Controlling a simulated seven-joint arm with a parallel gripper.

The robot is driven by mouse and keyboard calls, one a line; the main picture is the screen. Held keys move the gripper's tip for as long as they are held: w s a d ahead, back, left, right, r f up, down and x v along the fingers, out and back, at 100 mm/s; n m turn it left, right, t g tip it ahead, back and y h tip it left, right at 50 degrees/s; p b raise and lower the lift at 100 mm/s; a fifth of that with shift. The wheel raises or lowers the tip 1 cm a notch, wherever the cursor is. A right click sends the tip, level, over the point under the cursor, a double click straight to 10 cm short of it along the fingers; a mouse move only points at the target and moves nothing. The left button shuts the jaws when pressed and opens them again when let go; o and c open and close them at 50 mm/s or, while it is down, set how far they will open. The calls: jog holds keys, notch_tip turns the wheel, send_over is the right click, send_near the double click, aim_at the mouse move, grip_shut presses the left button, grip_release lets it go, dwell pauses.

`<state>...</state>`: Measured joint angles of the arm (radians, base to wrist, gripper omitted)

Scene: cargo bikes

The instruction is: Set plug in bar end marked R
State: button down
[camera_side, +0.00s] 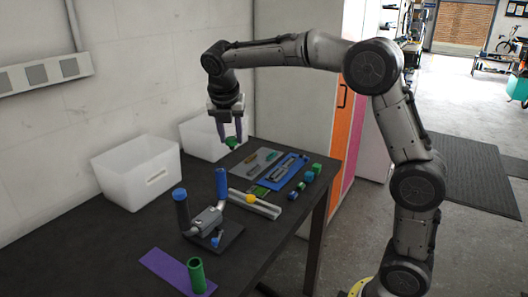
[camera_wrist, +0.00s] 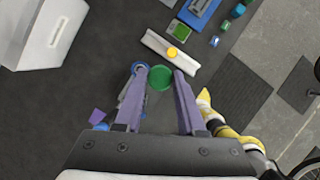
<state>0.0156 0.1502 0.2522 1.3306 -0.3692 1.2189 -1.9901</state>
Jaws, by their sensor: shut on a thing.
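My gripper (camera_side: 230,138) is shut on a green plug (camera_side: 232,143) high above the table, its fingers pointing down. In the wrist view, the round green plug (camera_wrist: 159,78) sits between the purple fingertips of my gripper (camera_wrist: 161,74). A grey handlebar stand (camera_side: 208,220) is on the table, below and left of my gripper in the side view. One bar end has a dark grip (camera_side: 181,210), the other a blue grip (camera_side: 222,186); both point up. A blue ring (camera_wrist: 138,67) shows by the left finger in the wrist view. I cannot read any R mark.
A pale rail (camera_side: 262,205) with a yellow piece (camera_side: 250,199) lies right of the stand. A green tube (camera_side: 196,275) stands on a purple mat (camera_side: 160,262). White bins (camera_side: 130,180) are at the back. Trays of parts (camera_side: 283,170) lie right; small blocks (camera_side: 309,178) line the edge.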

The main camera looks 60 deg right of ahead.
jog(key=shift+w+a+f, duration=0.2)
jog(key=shift+w+f, duration=0.4)
jog(key=shift+f, duration=0.4)
jog(key=shift+w+a+f, duration=0.2)
jog(key=shift+w+f, duration=0.45)
jog(key=shift+f, duration=0.35)
jog(key=shift+w+a+f, duration=0.2)
jog(key=shift+w+f, duration=0.4)
jog(key=shift+f, duration=0.4)
jog(key=shift+f, duration=0.95)
jog(key=shift+c, duration=2.2)
grip_release()
jog(key=shift+r, duration=0.1)
